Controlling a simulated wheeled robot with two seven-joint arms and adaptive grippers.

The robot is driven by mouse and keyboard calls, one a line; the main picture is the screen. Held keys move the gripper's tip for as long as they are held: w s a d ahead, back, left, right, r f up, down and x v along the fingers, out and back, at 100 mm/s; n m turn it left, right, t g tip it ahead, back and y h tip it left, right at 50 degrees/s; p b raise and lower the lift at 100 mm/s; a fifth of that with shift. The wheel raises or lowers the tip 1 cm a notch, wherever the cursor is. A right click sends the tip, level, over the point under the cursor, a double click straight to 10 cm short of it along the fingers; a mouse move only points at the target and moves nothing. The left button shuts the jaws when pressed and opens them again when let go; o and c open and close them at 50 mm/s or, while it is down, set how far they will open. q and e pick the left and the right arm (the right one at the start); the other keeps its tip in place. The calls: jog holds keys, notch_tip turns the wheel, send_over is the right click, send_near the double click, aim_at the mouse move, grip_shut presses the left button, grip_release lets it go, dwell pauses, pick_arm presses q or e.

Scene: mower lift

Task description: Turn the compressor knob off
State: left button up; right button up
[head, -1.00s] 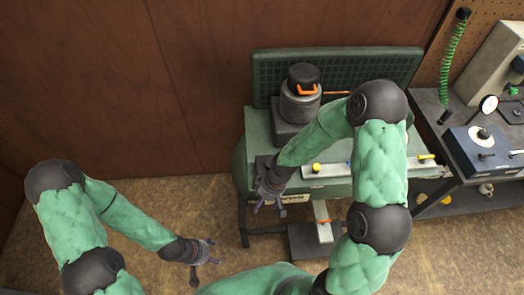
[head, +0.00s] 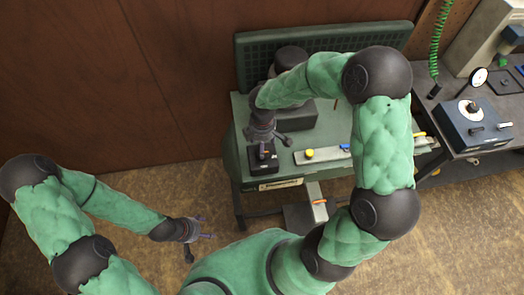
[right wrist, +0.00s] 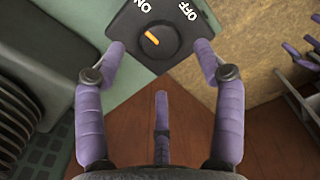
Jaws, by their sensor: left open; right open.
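The compressor knob (right wrist: 158,40) is a round black dial with an orange pointer mark, on a dark switch box (right wrist: 178,70) marked ON and OFF. The mark slants toward the upper left, nearer the ON side. In the head view, the box (head: 264,161) sits at the workbench's front left corner. My right gripper (head: 268,145) is over it, partly hiding the knob. In the right wrist view, the open fingers of my right gripper (right wrist: 160,48) stand on either side of the knob, apart from it. My left gripper (head: 203,238) is open and empty, away from the bench.
The green workbench (head: 310,137) has a dark pegboard-like back panel (head: 330,45). A compressor tank (head: 290,58) stands behind my right forearm. A pale rail (head: 325,155) with coloured knobs lies on the front. A blue gauge box (head: 475,125) is on the right table.

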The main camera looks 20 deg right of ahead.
jog(key=shift+f+b, duration=0.45)
jog(key=shift+f, duration=2.25)
jog(key=shift+c, duration=0.3)
jog(key=c, duration=1.1)
